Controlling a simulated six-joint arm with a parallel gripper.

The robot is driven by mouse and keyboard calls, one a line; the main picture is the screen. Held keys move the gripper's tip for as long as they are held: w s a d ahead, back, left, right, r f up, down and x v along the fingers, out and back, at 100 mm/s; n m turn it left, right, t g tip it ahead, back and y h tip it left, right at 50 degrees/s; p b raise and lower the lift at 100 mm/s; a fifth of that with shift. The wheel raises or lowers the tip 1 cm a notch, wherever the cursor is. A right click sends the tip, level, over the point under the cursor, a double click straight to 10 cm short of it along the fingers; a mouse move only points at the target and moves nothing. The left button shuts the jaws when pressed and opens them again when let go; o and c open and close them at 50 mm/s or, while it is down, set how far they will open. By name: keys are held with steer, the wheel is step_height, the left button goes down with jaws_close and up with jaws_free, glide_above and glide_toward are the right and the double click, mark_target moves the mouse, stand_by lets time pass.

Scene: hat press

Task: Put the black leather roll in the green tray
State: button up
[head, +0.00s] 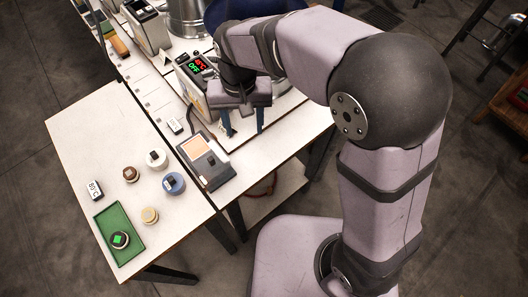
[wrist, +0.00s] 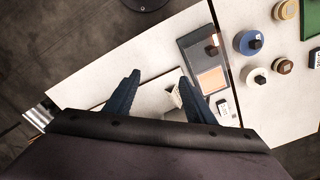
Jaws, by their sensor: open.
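The green tray (head: 132,222) lies at the front left corner of the white table, and its edge shows at the top right of the wrist view (wrist: 311,20). My gripper (head: 243,122) is open and empty, pointing down over the table beside the machine with the red and green display, well to the upper right of the tray. Its two blue fingers are spread in the wrist view (wrist: 159,76), with a small pale item by the right finger.
Brown (head: 131,174), white (head: 156,157), blue (head: 174,183) and cream (head: 149,215) round items stand near the tray. A white temperature tag (head: 95,190) stands behind it. A dark panel with an orange screen (head: 208,165) and the display machine (head: 193,80) lie toward my gripper.

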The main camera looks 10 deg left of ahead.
steer(key=s+d+f+m, duration=0.1)
steer(key=s+d, duration=0.3)
steer(key=d, duration=0.8)
steer(key=s+d+f+m, duration=0.1)
steer(key=s+d+f, duration=0.2)
steer(key=d, duration=0.9)
steer(key=shift+s, duration=0.75)
steer(key=shift+f, duration=0.1)
